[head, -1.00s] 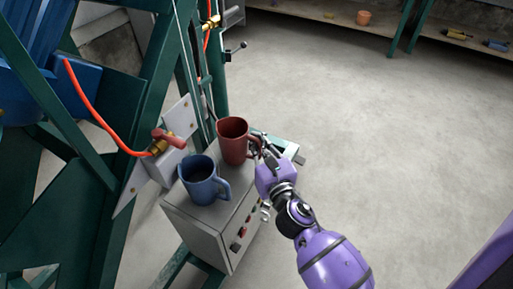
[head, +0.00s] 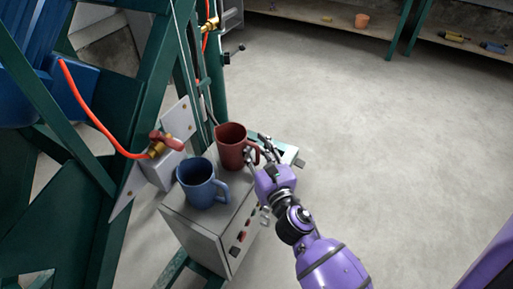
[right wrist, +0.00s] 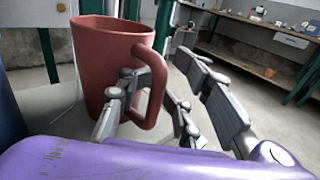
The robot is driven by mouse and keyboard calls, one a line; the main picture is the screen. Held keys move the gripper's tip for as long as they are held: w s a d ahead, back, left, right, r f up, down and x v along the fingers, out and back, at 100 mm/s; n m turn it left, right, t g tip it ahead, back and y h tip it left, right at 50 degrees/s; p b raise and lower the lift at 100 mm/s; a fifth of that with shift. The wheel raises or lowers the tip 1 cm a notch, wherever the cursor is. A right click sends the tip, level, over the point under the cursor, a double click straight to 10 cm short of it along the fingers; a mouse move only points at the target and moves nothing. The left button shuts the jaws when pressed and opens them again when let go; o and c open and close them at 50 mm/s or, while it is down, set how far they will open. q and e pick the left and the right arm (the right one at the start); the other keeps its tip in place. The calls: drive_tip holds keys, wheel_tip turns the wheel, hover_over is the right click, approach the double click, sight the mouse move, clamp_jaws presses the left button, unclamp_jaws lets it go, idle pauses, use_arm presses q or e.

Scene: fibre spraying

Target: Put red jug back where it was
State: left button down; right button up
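The red jug (head: 232,147) stands upright on the grey control box (head: 201,222), behind and to the right of a blue jug (head: 201,184). Its handle faces my right gripper. My right gripper (head: 260,152) is at the handle with its fingers spread apart. In the right wrist view the red jug (right wrist: 108,62) fills the left part. One finger of the right gripper (right wrist: 170,98) overlaps the handle there, and the others are to its right, clear of it. Whether the near finger touches the handle cannot be told. My left gripper is not in view.
A green frame with an orange hose (head: 95,118) and a red-handled valve (head: 166,141) stands close on the left. Buttons are on the box front. A shelf (head: 390,25) with small items is at the back. The floor at right is clear.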

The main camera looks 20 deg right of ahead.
drive_tip(key=shift+s+r, duration=0.1)
drive_tip(key=shift+r, duration=0.1)
drive_tip(key=s, duration=1.1)
drive_tip(key=s+d+f+m+g+b, duration=0.15)
drive_tip(key=s+f+m+g, duration=0.45)
drive_tip(key=s+f+m, duration=1.1)
drive_tip(key=s+a+f+m+g, duration=0.1)
drive_tip(key=s+f+m+g, duration=0.2)
drive_tip(key=s+m, duration=0.6)
drive_tip(key=s+a+f+m+g+y, duration=0.1)
drive_tip(key=s+f+m+g, duration=0.2)
drive_tip(key=s+m, duration=0.5)
drive_tip(key=shift+s+a+f+m, duration=0.3)
drive_tip(key=shift+s+f+m, duration=0.15)
drive_tip(key=shift+s, duration=0.7)
